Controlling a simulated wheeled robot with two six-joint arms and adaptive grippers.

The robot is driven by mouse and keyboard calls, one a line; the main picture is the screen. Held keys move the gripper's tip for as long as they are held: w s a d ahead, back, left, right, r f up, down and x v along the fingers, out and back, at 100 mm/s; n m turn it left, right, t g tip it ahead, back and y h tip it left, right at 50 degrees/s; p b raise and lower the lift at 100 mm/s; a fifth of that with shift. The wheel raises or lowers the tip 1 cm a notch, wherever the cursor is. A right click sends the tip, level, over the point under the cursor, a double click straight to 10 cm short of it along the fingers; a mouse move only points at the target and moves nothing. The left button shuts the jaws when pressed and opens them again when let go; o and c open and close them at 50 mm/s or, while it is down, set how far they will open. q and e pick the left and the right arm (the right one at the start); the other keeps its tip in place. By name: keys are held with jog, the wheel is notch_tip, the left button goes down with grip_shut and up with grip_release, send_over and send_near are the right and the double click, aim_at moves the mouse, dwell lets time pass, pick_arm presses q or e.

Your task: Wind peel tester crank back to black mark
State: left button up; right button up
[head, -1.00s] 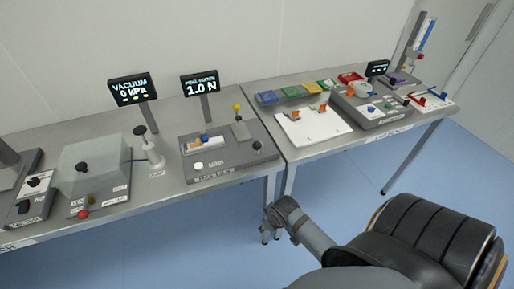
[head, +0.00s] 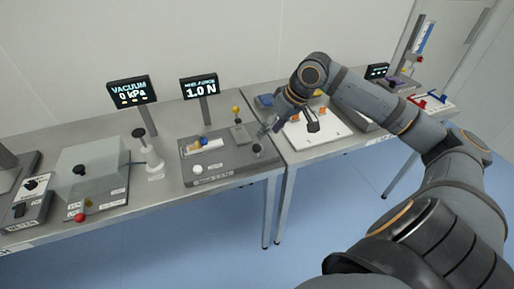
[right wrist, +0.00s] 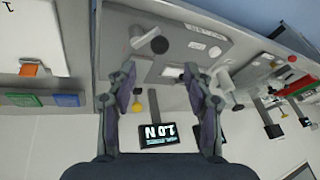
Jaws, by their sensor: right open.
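The grey peel tester (head: 222,172) stands near the right end of the left bench. The crank's black knob (head: 257,150) is at the tester's right end. In the right wrist view the knob (right wrist: 159,45) sits beside a pale crank arm (right wrist: 143,38). My right gripper (head: 268,127) is open and empty, above and beside the knob, apart from it. Its two fingers frame the tester in the wrist view (right wrist: 164,78). I cannot make out the black mark. My left gripper is not in view.
A yellow-topped post (head: 237,112) rises at the tester's back right. A white pump-like stand (head: 150,155) and a vacuum box (head: 92,172) are on the left. A white board (head: 318,132) lies on the right bench under my arm. A narrow gap separates the benches.

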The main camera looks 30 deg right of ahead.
aim_at(257, 146)
jog(key=p+x, duration=0.1)
jog(key=x, duration=0.9)
jog(key=shift+w+f, duration=0.1)
jog(key=shift+f, duration=0.2)
jog(key=shift+c, duration=0.2)
grip_shut()
jog(key=shift+a+r+m+p, duration=0.2)
jog(key=shift+m+p, duration=0.2)
jog(key=shift+p, duration=0.6)
jog(key=w+m+h+p, duration=0.1)
jog(key=m+p, duration=0.1)
jog(key=p, duration=0.1)
jog(key=m+h+p, duration=0.1)
jog(key=m+p, duration=0.1)
jog(key=p, duration=0.2)
jog(key=w+a+m+h+p, duration=0.1)
jog(key=m+p, duration=0.2)
jog(key=shift+w+r+t+p, duration=0.1)
jog(key=shift+w+t+p, duration=0.2)
jog(key=shift+w+t, duration=0.1)
jog(key=shift+w+d+f+m+h+p, duration=0.1)
jog(key=shift+w+m+h+p, duration=0.25)
jog(key=shift+m+p, duration=0.4)
jog(key=shift+w+d+f+m+h+p, duration=0.15)
jog(key=shift+m+h+p, duration=0.3)
jog(key=shift+m+p, duration=0.3)
